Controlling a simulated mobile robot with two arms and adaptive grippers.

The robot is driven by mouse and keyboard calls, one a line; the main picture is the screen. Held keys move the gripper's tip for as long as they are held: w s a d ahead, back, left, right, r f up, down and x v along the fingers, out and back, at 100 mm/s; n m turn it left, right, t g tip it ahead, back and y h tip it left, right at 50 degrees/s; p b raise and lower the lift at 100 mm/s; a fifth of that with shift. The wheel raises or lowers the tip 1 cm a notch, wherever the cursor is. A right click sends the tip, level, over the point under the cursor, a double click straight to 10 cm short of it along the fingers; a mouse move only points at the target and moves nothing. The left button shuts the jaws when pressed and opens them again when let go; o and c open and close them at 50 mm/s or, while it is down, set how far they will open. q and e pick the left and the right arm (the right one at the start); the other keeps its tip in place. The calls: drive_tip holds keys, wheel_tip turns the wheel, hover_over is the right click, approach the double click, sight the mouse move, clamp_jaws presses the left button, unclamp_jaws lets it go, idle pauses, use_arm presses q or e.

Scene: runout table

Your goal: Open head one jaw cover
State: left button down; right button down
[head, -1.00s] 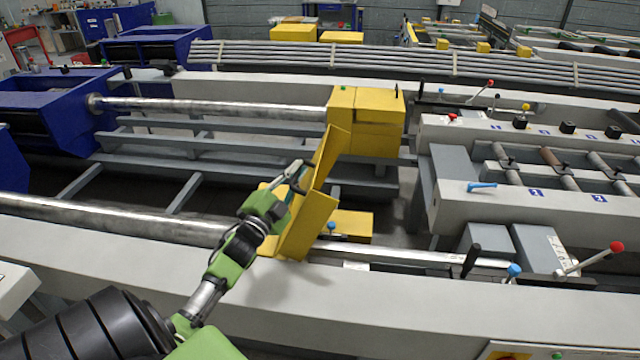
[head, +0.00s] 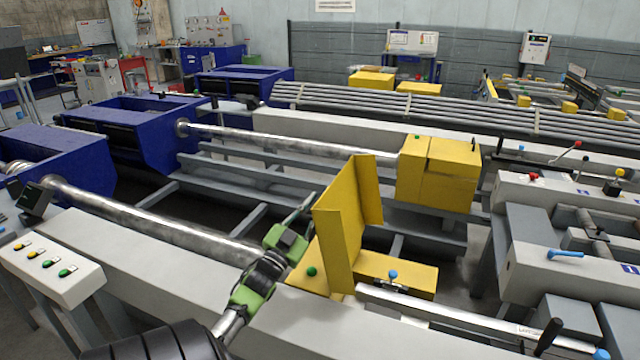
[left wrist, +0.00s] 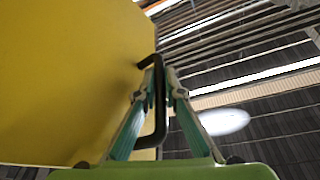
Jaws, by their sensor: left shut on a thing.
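The near yellow jaw cover (head: 337,235) stands raised, roughly upright, above its yellow housing (head: 405,273) on the near bed. A bent flange shows along its right side. My left gripper (head: 301,209) is at the left face of the cover. In the left wrist view, the cover (left wrist: 70,75) fills the left side, and its black bar handle (left wrist: 160,110) runs between the fingers of my left gripper (left wrist: 165,78), which are shut on it. The handle is hidden in the head view. My right gripper is out of view.
A second yellow jaw head (head: 437,175) stands behind with its cover down. A steel bar (head: 150,222) runs along the near bed. A button box (head: 50,265) is at the left, and a blue-knobbed lever (head: 393,276) is right of the cover.

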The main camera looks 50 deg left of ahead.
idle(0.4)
use_arm(q)
drive_tip(key=c, duration=2.1)
unclamp_jaws()
drive_tip(key=shift+c, duration=0.2)
drive_tip(key=v, duration=1.2)
drive_tip(key=shift+a, duration=0.1)
